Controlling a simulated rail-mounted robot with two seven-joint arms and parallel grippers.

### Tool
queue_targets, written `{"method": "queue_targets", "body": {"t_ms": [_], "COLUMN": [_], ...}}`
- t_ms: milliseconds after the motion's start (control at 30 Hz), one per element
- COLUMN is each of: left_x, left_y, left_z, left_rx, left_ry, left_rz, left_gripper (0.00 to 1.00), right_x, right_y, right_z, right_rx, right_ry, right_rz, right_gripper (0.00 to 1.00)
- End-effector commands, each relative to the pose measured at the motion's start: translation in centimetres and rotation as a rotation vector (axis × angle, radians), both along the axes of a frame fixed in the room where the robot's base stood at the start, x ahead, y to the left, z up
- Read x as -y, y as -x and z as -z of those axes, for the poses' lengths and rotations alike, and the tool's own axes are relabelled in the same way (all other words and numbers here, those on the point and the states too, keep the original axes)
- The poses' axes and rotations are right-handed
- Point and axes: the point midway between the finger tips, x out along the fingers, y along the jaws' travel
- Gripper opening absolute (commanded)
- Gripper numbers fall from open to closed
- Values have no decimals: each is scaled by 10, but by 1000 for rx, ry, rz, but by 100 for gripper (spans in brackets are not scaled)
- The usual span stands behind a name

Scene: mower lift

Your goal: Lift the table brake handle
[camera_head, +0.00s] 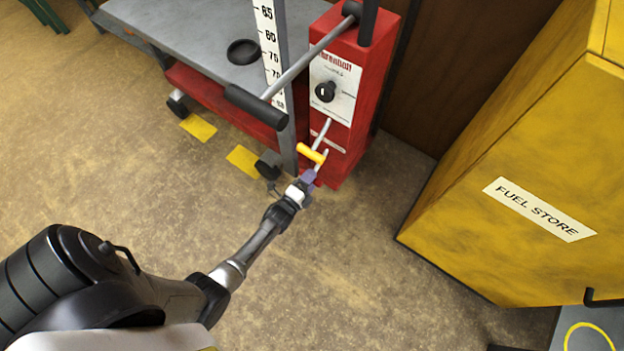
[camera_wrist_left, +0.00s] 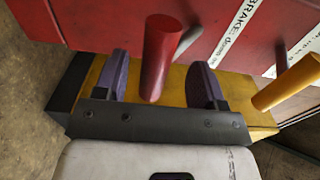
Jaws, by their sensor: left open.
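The red lift column (camera_head: 350,130) stands beside the lift table. A red cylindrical handle (camera_wrist_left: 164,55) with a grey rod sticks out from its face beside a white "BRAKE: down" label (camera_wrist_left: 228,30). My left gripper (camera_head: 309,178) is at the lower front of the column; in the left wrist view its purple pads (camera_wrist_left: 161,80) are open, with the red handle between them and gaps visible on both sides. A yellow handle (camera_wrist_left: 287,85) is right of the right pad; it also shows in the head view (camera_head: 312,154). The red handle is hard to make out in the head view. My right gripper is out of view.
The grey table top (camera_head: 190,35) is at upper left, with a black round dish (camera_head: 243,52) on it. A long black-gripped lever (camera_head: 257,106) slants across the column. A yellow fuel store cabinet (camera_head: 520,170) stands at right. The floor between is clear.

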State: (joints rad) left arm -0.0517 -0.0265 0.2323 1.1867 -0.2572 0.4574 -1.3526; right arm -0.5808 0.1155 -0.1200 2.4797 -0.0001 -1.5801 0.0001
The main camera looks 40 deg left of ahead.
Motion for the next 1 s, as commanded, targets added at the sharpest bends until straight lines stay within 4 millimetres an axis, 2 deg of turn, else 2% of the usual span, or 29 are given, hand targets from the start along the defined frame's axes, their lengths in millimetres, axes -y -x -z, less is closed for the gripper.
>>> {"method": "queue_targets", "body": {"t_ms": [200,533,1000], "left_x": [-1,-2,-2], "left_y": [-12,-13,-13], "left_z": [1,0,0], "left_rx": [-1,-1,-3], "left_ry": [0,0,0], "left_rz": [0,0,-1], "left_gripper": [64,64,19], "right_x": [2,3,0], "right_y": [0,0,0], "right_z": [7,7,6], "right_rx": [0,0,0], "right_ry": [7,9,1], "right_rz": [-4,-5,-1], "right_gripper": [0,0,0]}}
